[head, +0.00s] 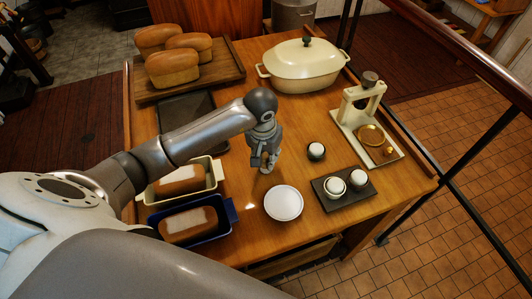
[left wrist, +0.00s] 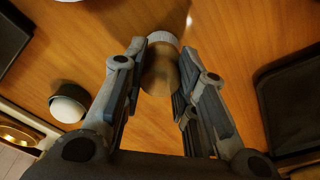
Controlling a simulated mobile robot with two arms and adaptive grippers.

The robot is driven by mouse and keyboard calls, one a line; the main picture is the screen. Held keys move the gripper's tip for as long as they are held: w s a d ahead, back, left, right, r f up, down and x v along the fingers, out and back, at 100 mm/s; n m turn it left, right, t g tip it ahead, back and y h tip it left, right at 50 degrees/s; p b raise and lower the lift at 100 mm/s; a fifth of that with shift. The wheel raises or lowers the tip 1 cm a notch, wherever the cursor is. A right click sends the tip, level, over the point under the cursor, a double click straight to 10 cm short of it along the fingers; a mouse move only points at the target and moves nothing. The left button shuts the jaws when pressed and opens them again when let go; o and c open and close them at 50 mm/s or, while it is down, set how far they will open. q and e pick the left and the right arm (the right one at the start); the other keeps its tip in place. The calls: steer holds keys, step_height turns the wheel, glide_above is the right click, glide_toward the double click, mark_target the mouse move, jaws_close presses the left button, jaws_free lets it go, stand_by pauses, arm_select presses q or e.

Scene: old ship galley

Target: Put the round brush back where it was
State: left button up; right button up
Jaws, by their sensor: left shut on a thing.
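The round brush (left wrist: 160,72) shows in the left wrist view as a brown rounded body with a pale end. It sits between the two fingers of my left gripper (left wrist: 157,85), which is shut on it. In the head view my left gripper (head: 265,163) points down over the middle of the wooden table (head: 235,120). The brush is mostly hidden by the fingers there, and I cannot tell how far it is above the table. My right gripper is not in view.
Near my left gripper are a white round dish (head: 283,204), a dark cup with a white top (head: 316,151) and a dark slab (head: 330,204) bearing similar cups. Loaf tins (head: 228,209), a dark tray (head: 181,108), a cream casserole (head: 303,72) and a cream stand (head: 350,117) surround them.

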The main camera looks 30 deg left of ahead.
mark_target(264, 159)
arm_select(q)
steer(key=shift+f, duration=0.1)
steer(key=o, duration=0.4)
steer(key=shift+f, duration=0.1)
steer(key=o, duration=0.5)
steer(key=shift+r, duration=0.3)
step_height(264, 159, up, 12)
steer(key=s+b, duration=0.1)
steer(key=b, duration=0.2)
steer(key=shift+s, duration=0.15)
steer(key=shift+s+d+f, duration=0.1)
steer(key=shift+f, duration=0.1)
